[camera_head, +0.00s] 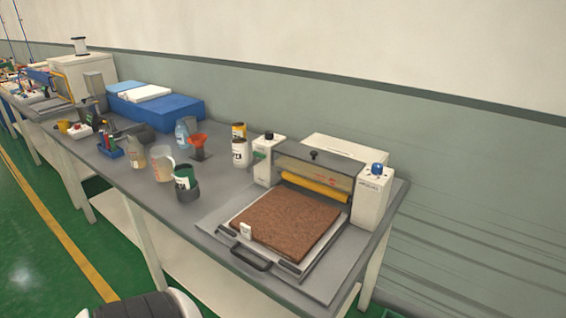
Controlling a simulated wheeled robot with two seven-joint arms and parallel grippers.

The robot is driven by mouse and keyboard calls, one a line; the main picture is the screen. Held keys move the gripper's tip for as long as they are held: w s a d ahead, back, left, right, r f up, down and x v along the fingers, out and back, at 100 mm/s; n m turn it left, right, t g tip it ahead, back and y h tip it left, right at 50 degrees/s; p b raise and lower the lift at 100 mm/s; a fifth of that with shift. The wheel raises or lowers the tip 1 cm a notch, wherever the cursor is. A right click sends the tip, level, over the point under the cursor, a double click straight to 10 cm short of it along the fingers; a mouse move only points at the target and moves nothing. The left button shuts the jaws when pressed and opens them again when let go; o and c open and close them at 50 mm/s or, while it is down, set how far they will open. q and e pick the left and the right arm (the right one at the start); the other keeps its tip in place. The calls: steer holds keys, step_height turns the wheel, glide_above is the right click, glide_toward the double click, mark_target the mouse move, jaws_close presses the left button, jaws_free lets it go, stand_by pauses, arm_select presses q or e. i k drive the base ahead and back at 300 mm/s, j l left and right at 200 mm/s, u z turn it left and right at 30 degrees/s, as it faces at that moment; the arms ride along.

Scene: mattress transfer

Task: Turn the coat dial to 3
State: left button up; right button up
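A coating machine stands at the right end of the grey workbench, with a yellow roller (316,187) and a brown textured slab (287,220) on its tray. Its right white post (371,200) carries a blue knob (377,169) on top. Its left white post (265,162) carries a small black knob (269,135). Markings on both posts are too small to read, so I cannot tell which knob is the coat dial or where it points. Neither of my grippers is in view.
A black handle (250,259) sticks out at the tray's front. Left of the machine stand several cans, jugs and bottles, including a green-labelled can (185,178) and a red funnel (197,140). Blue foam blocks (160,110) lie further back.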

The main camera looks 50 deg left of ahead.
mark_target(269, 136)
steer(key=u, duration=1.4)
steer(key=i+j+z, duration=0.1)
steer(key=j, duration=0.25)
